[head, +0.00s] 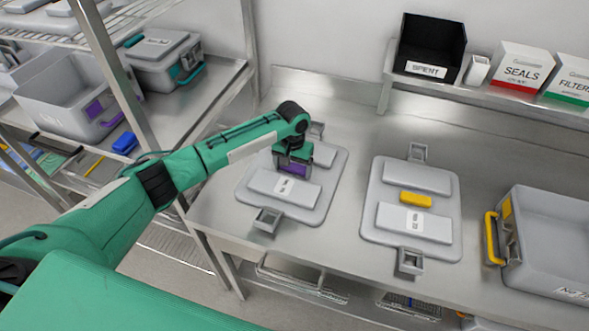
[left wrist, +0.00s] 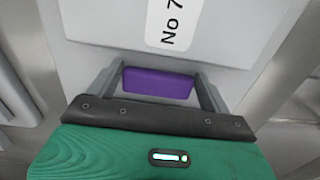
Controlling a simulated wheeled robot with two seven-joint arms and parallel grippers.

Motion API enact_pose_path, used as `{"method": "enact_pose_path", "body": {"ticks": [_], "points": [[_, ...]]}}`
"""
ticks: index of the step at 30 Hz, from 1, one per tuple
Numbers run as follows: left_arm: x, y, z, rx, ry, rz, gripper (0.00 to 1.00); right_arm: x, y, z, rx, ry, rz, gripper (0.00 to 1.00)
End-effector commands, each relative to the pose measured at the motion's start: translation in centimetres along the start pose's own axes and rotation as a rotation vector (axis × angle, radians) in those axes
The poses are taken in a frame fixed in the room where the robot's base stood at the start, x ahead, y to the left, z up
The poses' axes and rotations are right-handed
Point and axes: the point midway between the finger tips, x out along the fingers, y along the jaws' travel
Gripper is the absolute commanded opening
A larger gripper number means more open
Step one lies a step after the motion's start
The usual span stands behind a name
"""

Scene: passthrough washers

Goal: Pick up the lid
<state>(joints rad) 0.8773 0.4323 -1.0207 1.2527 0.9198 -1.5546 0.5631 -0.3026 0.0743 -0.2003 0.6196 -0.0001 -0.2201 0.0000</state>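A grey lid (head: 262,181) with a label lies flat on the steel table, with a latch bracket at each end. Its purple handle (head: 294,170) is at its middle, partly hidden by my left gripper (head: 293,162). In the left wrist view, my left gripper (left wrist: 158,82) is open, with one finger beside each end of the purple handle (left wrist: 158,83). No clear grip on it shows. A second grey lid (head: 385,217) with a yellow handle (head: 415,199) lies to the right. My right gripper is not in view.
A grey case (head: 548,240) with a yellow handle stands at the table's right. A shelf behind holds a black bin (head: 432,48) and boxes marked SEALS (head: 520,68) and FILTERS (head: 570,80). A left rack holds an open grey bin (head: 68,110) and a closed case (head: 163,60).

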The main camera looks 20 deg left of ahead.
Motion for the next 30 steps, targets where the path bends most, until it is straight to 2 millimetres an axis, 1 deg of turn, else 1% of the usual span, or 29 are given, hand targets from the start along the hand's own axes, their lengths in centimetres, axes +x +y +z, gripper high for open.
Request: {"method": "enact_pose_path", "body": {"ticks": [1,3,11,14,17,20,23,26,30], "points": [[0.0,0.0,0.0,-0.001,0.000,0.000,0.47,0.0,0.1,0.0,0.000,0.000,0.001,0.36],[0.0,0.0,0.0,-0.001,0.000,0.000,0.34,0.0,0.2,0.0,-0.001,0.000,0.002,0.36],[-0.3,0.0,-0.1,-0.001,0.003,0.001,0.34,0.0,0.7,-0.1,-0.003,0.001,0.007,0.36],[-0.6,0.0,-0.1,-0.001,0.003,0.001,0.34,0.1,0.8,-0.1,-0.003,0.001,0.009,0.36],[-1.4,0.0,-0.2,-0.001,0.005,0.002,0.34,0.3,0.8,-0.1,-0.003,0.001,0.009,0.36],[-2.7,0.0,-0.2,-0.001,0.005,0.002,0.34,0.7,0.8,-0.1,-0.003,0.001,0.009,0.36],[-4.5,0.0,-0.2,0.000,0.007,0.003,0.34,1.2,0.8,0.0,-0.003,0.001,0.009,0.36],[-7.1,0.0,-0.2,0.000,0.009,0.003,0.34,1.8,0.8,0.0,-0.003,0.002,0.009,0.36],[-11.0,0.0,-0.2,0.001,0.009,0.003,0.34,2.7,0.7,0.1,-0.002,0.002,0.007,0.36]]}}
